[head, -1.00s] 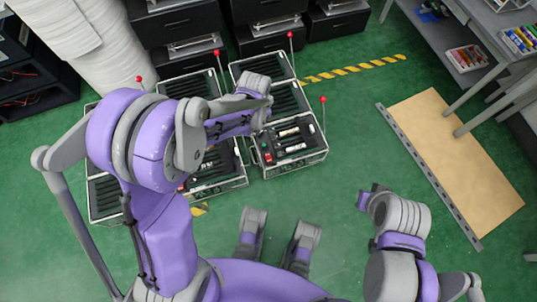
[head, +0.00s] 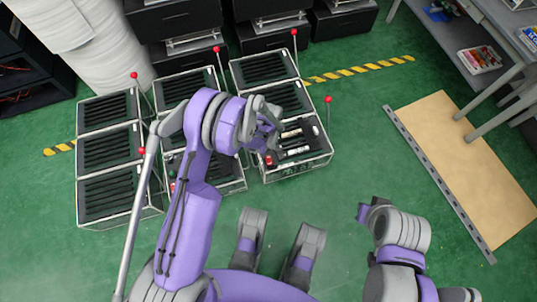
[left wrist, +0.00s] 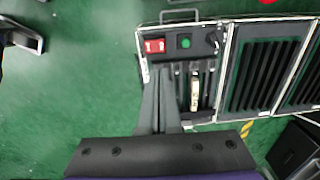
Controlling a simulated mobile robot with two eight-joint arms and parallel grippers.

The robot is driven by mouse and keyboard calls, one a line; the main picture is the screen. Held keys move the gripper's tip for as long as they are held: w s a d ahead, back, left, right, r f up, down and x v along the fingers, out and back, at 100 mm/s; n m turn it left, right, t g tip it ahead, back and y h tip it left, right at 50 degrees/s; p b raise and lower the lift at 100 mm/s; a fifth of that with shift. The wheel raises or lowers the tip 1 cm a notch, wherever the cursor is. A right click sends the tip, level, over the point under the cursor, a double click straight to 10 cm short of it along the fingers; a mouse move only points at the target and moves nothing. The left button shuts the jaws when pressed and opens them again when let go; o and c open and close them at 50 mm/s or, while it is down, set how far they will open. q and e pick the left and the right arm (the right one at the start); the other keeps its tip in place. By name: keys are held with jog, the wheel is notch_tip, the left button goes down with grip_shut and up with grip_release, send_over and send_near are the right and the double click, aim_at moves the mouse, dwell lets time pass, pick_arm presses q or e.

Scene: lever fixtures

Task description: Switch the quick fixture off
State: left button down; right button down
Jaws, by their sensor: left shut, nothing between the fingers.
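Several lever fixtures stand on the green floor in the head view, with red-ball levers; I can read no label that tells which is the quick one. The right-hand fixture (head: 318,159) has an open front panel with a red switch (head: 269,160) and pale cylinders (head: 297,150). My left gripper (head: 272,138) is over this panel, partly hidden by its own wrist. In the left wrist view its shut, empty fingers (left wrist: 161,72) lie just below a red rocker switch (left wrist: 154,46), with a green button (left wrist: 184,42) beside it. Contact cannot be told.
A lever with a red ball (head: 328,99) rises at the right fixture's side. Other slatted fixtures (head: 108,148) stand to the left, partly behind my left arm. A tan board (head: 465,170) lies at the right. Green floor between them is clear.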

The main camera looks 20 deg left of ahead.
pick_arm(q)
jog(key=b, duration=0.4)
send_near(268, 159)
jog(key=f, duration=0.5)
jog(key=shift+w+a+f, duration=0.1)
jog(key=shift+w, duration=0.3)
jog(key=shift+f, duration=0.85)
jog(key=shift+w+f, duration=0.1)
jog(key=shift+f, duration=0.05)
jog(key=shift+f+g, duration=0.1)
jog(key=shift+g, duration=0.3)
jog(key=shift+s+d, duration=0.45)
jog(key=shift+s, duration=0.3)
